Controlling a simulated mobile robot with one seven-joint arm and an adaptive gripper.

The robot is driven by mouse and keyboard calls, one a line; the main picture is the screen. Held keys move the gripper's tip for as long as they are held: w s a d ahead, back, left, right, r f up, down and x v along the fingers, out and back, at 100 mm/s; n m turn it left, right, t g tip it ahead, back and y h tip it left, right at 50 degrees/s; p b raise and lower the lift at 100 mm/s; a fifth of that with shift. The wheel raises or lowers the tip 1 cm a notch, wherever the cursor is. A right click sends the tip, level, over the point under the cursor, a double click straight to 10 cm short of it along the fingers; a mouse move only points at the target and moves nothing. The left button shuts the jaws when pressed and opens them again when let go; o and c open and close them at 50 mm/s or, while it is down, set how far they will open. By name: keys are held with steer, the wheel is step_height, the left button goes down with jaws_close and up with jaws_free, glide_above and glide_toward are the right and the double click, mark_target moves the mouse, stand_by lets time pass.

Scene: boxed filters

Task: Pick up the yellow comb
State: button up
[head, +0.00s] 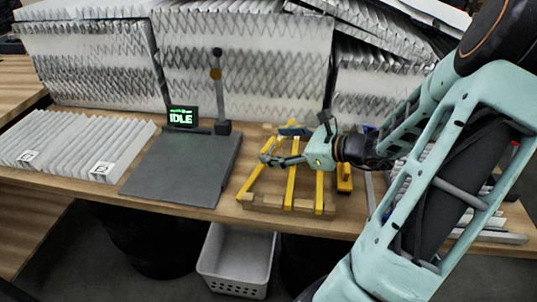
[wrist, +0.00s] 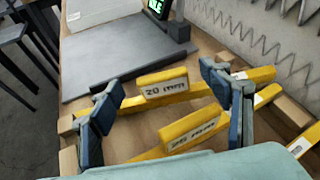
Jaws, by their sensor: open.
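Several yellow combs lie side by side on a wooden rack (head: 262,203) on the table, in the head view. In the wrist view one yellow comb (wrist: 163,84) carries a label that seems to read 20 mm. A nearer yellow comb (wrist: 195,130) has a label that seems to read 25 mm. My gripper (head: 280,146) is over the left and middle of the rack. In the wrist view my gripper (wrist: 162,95) is open, its fingers apart on either side of the labelled combs. I cannot tell whether the fingers touch a comb.
A grey plate (head: 180,170) with a post and a small display (head: 181,117) reading IDLE lies left of the rack. Pleated filters (head: 70,145) lie at far left, and large filter stacks (head: 240,65) stand behind. A white basket (head: 236,260) is below the table's front edge.

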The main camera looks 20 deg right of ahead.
mark_target(267, 144)
steer(key=x, duration=0.3)
steer(key=shift+w+a+f, duration=0.1)
steer(key=shift+w+f, duration=0.05)
steer(key=shift+w, duration=0.1)
steer(key=c, duration=1.6)
